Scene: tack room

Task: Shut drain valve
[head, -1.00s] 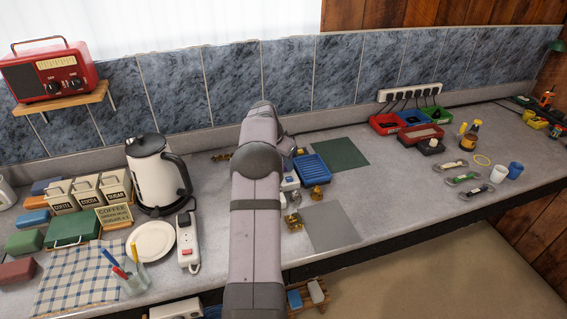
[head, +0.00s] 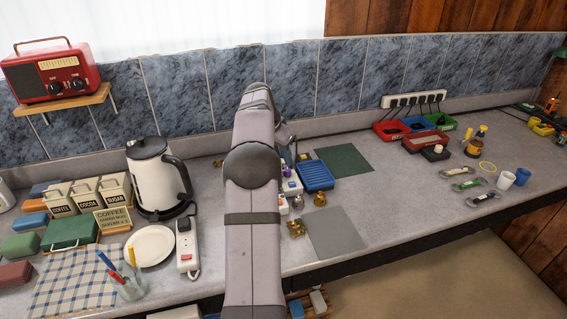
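No part can be surely told as the drain valve. A small brass fitting (head: 296,228) lies right of my arm, beside a grey mat. Another brass fitting (head: 320,199) stands in front of the blue tray. A small brass-coloured bit (head: 218,163) shows left of my arm, near the back of the counter. My arm reaches up the middle of the view and bends down towards the back of the counter. The wrist end (head: 286,136) shows only in part, right of the arm. The fingers are hidden, so I cannot tell whether they hold or touch anything.
A blue ribbed tray (head: 316,176), a green mat (head: 344,160) and a grey mat (head: 336,233) lie right of my arm. A kettle (head: 157,180) and power strip (head: 188,250) stand left.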

